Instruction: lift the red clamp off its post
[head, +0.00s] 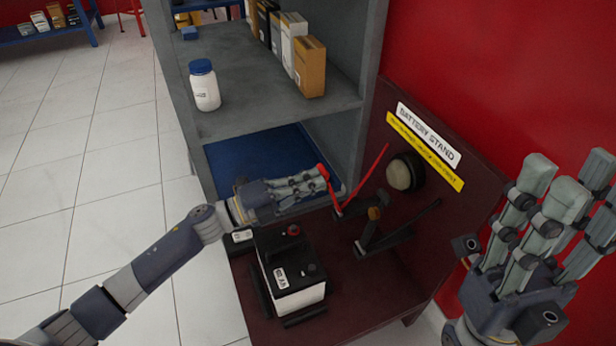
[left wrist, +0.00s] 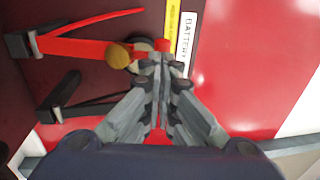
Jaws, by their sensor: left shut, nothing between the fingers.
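The red clamp (head: 361,181) is on the battery stand, with a thin red arm slanting up right and a red bar running to my left fingertips. In the left wrist view the clamp (left wrist: 75,46) runs from a black block at left towards the fingers. My left gripper (head: 324,175) is shut and empty, its fingertips at or very near the red bar; I cannot tell whether they touch. It also shows in the left wrist view (left wrist: 162,65). My right gripper (head: 567,185) is open at the right, away from the clamp. The fingers hide part of the bar.
A black and white battery (head: 290,275) with a red-capped terminal stands on the dark red stand (head: 380,300). A black clamp (head: 385,237) with a brass knob lies right of it. A grey shelf (head: 245,80) with boxes and a white bottle (head: 204,86) rises behind.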

